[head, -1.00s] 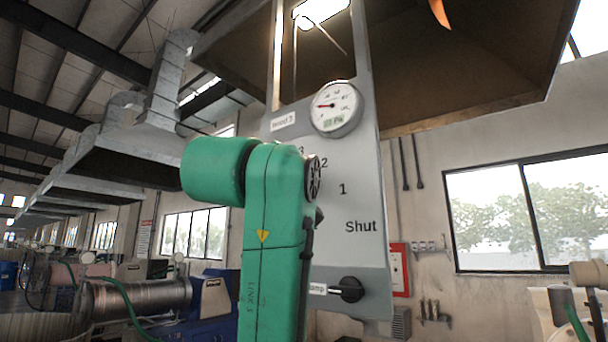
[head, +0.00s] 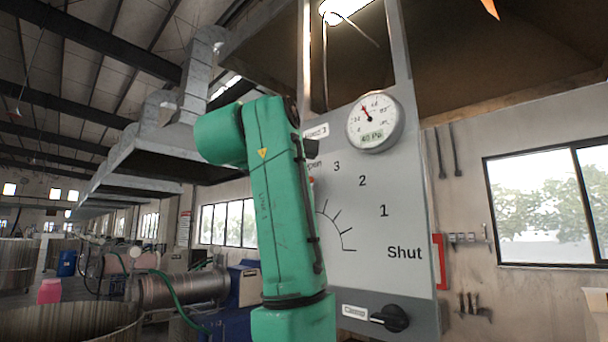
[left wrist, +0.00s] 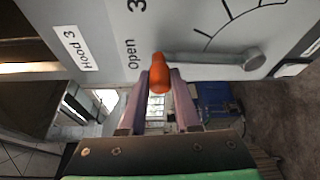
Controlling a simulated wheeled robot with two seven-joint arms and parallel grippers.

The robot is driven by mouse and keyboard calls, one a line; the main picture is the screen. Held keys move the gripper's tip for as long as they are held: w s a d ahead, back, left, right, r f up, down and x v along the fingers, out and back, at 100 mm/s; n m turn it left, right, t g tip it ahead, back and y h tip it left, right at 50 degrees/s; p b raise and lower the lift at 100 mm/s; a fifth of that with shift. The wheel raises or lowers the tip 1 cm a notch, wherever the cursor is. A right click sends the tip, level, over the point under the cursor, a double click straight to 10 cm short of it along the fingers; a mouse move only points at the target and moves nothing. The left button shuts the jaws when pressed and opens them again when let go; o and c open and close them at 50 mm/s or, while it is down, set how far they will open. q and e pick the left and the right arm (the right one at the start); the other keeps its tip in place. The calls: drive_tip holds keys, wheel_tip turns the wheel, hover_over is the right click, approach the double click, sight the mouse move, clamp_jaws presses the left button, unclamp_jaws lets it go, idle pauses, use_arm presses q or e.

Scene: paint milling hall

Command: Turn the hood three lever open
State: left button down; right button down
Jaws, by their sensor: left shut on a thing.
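The hood three panel (head: 415,190) is grey, with a dial marked Shut, 1, 2, 3 and Open. In the left wrist view the lever (left wrist: 215,59) runs from its round pivot to an orange grip (left wrist: 159,62) beside the word Open, roughly in line with it. My left gripper (left wrist: 161,84) is shut on the orange grip. In the head view my green left arm hides the gripper and most of the lever. The round gauge (head: 374,122) above the dial has its red needle pointing up and left, and its display seems to read 40 Pa. My right gripper is out of view.
A black knob (head: 390,318) sits low on the panel. The hood (head: 480,60) hangs overhead. A red box (head: 439,262) and a window (head: 550,205) are on the wall to the right. Machines and a large vat (head: 75,325) stand at left.

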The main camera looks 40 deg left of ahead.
use_arm(q)
drive_tip(key=shift+a+n, duration=0.3)
drive_tip(key=shift+a, duration=0.05)
idle(0.3)
drive_tip(key=c, duration=0.6)
unclamp_jaws()
drive_tip(key=shift+a, duration=0.15)
